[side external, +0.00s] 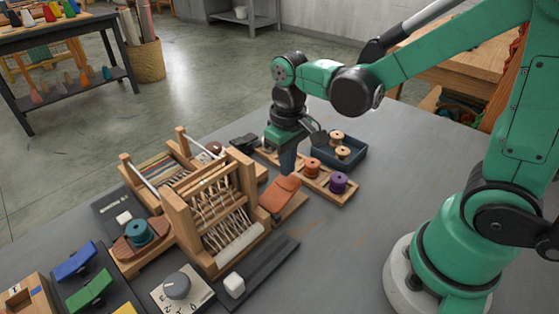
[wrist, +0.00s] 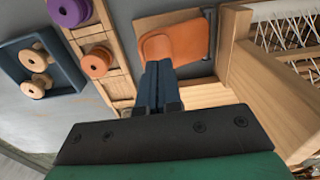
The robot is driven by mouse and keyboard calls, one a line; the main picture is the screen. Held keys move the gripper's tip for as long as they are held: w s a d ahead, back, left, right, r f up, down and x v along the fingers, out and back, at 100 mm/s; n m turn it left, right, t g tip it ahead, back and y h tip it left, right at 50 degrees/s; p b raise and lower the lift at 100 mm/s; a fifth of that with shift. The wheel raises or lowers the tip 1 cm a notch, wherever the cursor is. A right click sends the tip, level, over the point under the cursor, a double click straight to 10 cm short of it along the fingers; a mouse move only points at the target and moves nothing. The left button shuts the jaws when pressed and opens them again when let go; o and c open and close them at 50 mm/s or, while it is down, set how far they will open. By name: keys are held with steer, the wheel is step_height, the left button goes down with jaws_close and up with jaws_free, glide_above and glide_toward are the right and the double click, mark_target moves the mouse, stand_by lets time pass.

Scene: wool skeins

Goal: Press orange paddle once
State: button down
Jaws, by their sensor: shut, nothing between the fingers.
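The orange paddle (side external: 280,193) sits on a wooden base just right of the small loom. It also shows in the wrist view (wrist: 178,43), at the top centre. My gripper (side external: 287,165) is shut and empty, pointing down at the far end of the paddle. In the wrist view its dark blue fingers (wrist: 157,75) are together, their tips at the near edge of the orange surface. I cannot tell whether the tips touch the paddle or are just above it.
The wooden loom (side external: 215,200) stands close beside the paddle. A wooden spool rack with an orange spool (side external: 312,166) and a purple spool (side external: 338,183) lies to the right, by a dark blue tray (side external: 360,150). Blue (side external: 75,260) and green (side external: 90,290) paddles are front left.

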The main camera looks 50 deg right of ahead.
mark_target(287, 181)
steer(key=shift+f, duration=0.1)
steer(key=shift+f, duration=1.8)
steer(key=shift+r, duration=4.05)
steer(key=t, duration=0.2)
steer(key=s+r+t, duration=0.1)
steer(key=t, duration=0.1)
steer(key=s+d+r+t, duration=0.1)
steer(key=t, duration=0.2)
steer(key=shift+s+r, duration=0.15)
steer(key=shift+r, duration=0.05)
